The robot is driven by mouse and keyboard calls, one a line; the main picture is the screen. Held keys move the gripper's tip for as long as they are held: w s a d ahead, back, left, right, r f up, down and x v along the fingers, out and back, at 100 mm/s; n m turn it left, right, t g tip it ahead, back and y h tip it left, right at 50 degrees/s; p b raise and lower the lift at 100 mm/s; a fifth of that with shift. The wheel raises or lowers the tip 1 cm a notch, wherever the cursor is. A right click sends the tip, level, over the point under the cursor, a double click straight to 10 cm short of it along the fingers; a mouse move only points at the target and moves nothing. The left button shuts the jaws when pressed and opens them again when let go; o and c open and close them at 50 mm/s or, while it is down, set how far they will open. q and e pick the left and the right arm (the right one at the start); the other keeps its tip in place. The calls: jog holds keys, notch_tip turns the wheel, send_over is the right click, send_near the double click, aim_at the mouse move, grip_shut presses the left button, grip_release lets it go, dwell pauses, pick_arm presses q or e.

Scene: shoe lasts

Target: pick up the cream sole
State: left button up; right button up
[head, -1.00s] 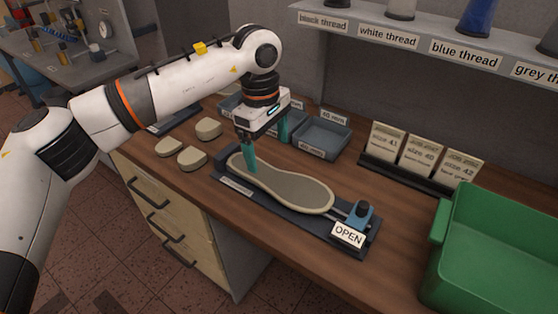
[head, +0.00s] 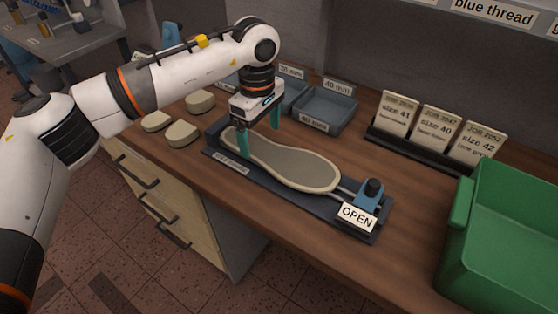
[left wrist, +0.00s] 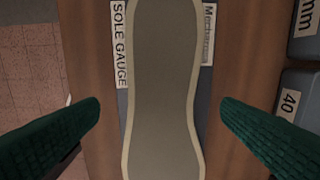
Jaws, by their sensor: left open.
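The cream sole (head: 292,166) lies flat on the dark sole gauge (head: 362,227) on the bench, its wide end toward the clamp with the OPEN tag. In the left wrist view the sole (left wrist: 162,90) runs lengthwise through the middle of the picture. My left gripper (head: 260,147) points down over the narrow end of the sole. Its two green fingers are open, one on each side of the sole; in the left wrist view the open fingers (left wrist: 160,125) stand clear of its edges. My right gripper is not in view.
Several cream heel pieces (head: 184,133) lie left of the gauge. Grey trays (head: 325,112) stand behind it. A rack of job cards (head: 434,135) stands at the back right. A green crate (head: 510,240) stands at the right. Bare bench lies between gauge and crate.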

aim_at(261, 149)
pick_arm(q)
notch_tip(261, 149, down, 3)
jog(key=shift+w+b, duration=0.1)
jog(key=shift+b, duration=0.4)
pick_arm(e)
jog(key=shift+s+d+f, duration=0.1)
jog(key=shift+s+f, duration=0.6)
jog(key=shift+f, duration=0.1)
pick_arm(q)
jog(key=shift+f, duration=0.2)
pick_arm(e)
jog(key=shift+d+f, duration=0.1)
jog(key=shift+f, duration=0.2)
pick_arm(q)
jog(key=c, duration=1.2)
